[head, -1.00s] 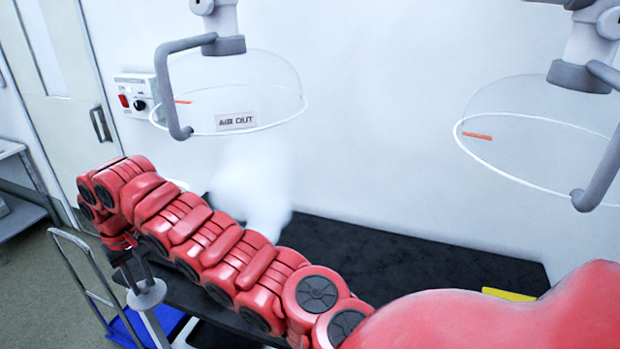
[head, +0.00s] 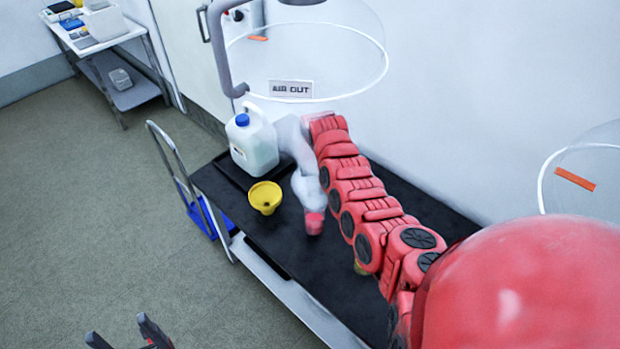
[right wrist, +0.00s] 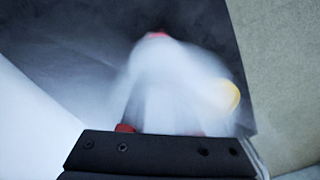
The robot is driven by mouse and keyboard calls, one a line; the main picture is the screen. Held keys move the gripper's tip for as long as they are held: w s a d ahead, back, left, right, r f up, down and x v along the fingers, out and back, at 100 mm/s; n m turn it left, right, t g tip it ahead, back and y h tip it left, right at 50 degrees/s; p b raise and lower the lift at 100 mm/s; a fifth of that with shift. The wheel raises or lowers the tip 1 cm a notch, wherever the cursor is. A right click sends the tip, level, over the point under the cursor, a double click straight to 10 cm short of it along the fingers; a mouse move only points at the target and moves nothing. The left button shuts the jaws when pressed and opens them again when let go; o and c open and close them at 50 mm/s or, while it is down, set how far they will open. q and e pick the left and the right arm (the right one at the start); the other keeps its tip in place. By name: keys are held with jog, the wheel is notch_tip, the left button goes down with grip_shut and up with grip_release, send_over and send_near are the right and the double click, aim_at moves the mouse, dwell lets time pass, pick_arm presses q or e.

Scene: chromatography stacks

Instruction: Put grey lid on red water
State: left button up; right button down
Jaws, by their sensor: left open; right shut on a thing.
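My right arm reaches from the lower right over the black bench top (head: 420,205). My right gripper (right wrist: 160,130) is shut on a blurred whitish thing (right wrist: 165,85), which also shows in the head view (head: 300,165). This thing has a red end (head: 315,222); its outline is too smeared to tell what it is. The right fingers are mostly hidden. My left gripper (head: 125,337) is open and empty at the bottom left, over the floor and clear of the bench. I cannot make out a grey lid or red water for certain.
A white jug (head: 253,145) with a blue cap stands in a dark tray at the far left end. A yellow funnel-like cup (head: 265,198) is in front of it. Clear hoods (head: 310,60) hang above. A blue cart (head: 208,215) stands beyond the left end.

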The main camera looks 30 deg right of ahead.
aim_at(315, 198)
jog(key=shift+s+d+f+b, duration=0.1)
jog(key=shift+d+f+b, duration=0.15)
jog(key=shift+f+b, duration=0.55)
jog(key=shift+a+f+b, duration=0.1)
jog(key=shift+f+b, duration=0.55)
jog(key=shift+f, duration=1)
jog(key=shift+p, duration=0.3)
jog(key=shift+f, duration=0.1)
jog(key=shift+f+b, duration=0.5)
jog(key=shift+f, duration=0.15)
jog(key=shift+a+f+b, duration=0.1)
jog(key=shift+f+b, duration=0.4)
